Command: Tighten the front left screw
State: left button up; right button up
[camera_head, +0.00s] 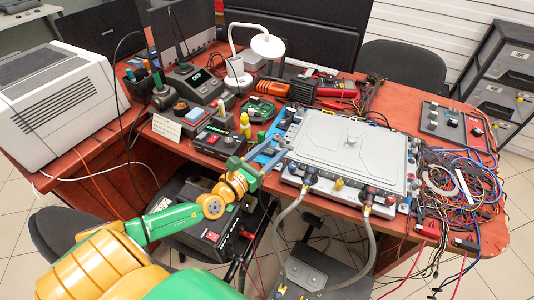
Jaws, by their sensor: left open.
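A grey box-shaped unit with a flat lid (345,150) lies on the red table. Two grey coolant hoses hang from dark fittings on its front side, the left hose (288,222) and the right hose (371,240). A red knob and a yellow knob sit between the fittings. The front left screw is too small to make out. My left gripper (257,157) is open, just left of the unit's front left corner, with its fingers pointing toward the unit. I cannot tell whether it touches anything. My right gripper is not in view.
A tangle of cables (460,190) lies right of the unit. A white lamp (262,47), a soldering station (190,82) and a yellow bottle (245,124) stand behind my left gripper. A large white machine (55,105) stands at the left. Little table is clear.

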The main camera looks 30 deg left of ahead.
pick_arm(q)
jog(key=s, duration=0.4)
jog(key=shift+s+a, duration=0.25)
